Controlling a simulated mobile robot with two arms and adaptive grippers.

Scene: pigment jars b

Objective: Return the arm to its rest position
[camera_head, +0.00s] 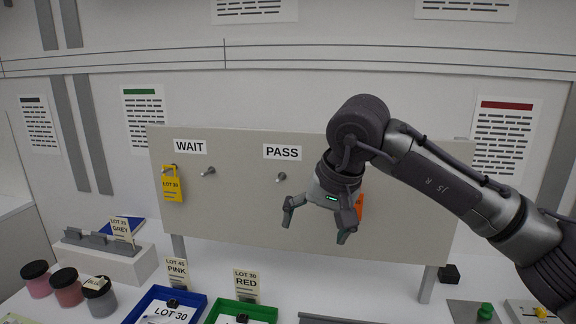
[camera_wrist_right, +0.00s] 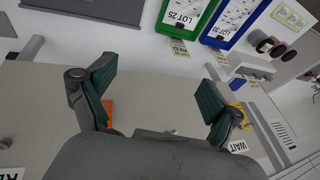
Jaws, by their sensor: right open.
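My right arm (camera_head: 445,185) comes in from the right and reaches across the front of the pale board. My right gripper (camera_head: 317,222) hangs below its wrist, fingers apart and empty, in front of the board (camera_head: 235,215), right of and below the PASS label. In the right wrist view my gripper (camera_wrist_right: 158,85) shows two spread fingers with green pads and nothing between them. An orange piece (camera_head: 360,206) shows partly behind the gripper; it also shows beside one finger in the wrist view (camera_wrist_right: 108,112). My left gripper is not in view.
A yellow LOT 30 tag (camera_head: 172,184) hangs under WAIT; the peg (camera_head: 281,178) under PASS is bare. Below stand a blue tray (camera_head: 197,299), a green tray (camera_head: 268,311), several jars (camera_head: 68,291) and a grey rack (camera_head: 100,240). A green-knobbed item (camera_head: 485,312) is at right.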

